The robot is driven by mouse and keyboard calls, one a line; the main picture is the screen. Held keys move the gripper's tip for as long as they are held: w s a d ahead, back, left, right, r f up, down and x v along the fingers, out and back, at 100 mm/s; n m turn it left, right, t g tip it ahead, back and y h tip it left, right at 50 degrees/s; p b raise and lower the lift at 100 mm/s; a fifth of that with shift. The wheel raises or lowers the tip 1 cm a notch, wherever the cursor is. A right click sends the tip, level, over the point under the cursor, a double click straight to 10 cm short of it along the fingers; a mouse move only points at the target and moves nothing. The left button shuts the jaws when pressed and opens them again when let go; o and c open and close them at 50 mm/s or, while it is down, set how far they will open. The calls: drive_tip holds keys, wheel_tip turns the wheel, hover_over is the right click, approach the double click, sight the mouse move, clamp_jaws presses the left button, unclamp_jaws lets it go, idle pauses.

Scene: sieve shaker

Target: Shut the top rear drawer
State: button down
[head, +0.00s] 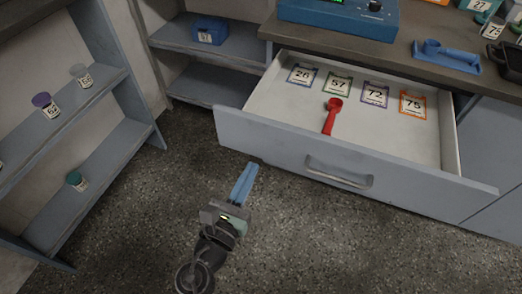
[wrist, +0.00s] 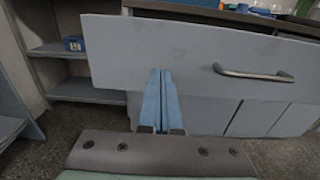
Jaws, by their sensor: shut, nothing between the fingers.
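The top drawer (head: 345,175) stands pulled out from under the counter in the head view. Its grey-blue front also fills the upper part of the wrist view (wrist: 150,55). The bar handle (head: 338,172) is on the front, and it shows at the right in the wrist view (wrist: 254,74). Inside lie several numbered cards and a red scoop (head: 332,115). My gripper (head: 250,167) has its blue fingers together and empty. It is in front of the drawer, left of the handle, pointing at the front. I cannot tell whether the fingertips (wrist: 161,74) touch it.
The counter (head: 410,55) above holds a blue device (head: 340,16) and a blue holder (head: 447,56). Shelves with jars (head: 44,103) stand at the left, and a shelf with a blue box (head: 209,30) stands behind. The speckled floor before the drawer is clear.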

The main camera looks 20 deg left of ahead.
sight(266, 141)
drive_tip(key=w+b, duration=0.1)
drive_tip(key=w, duration=0.5)
drive_tip(key=shift+w+d, duration=0.15)
drive_tip(key=shift+w, duration=0.2)
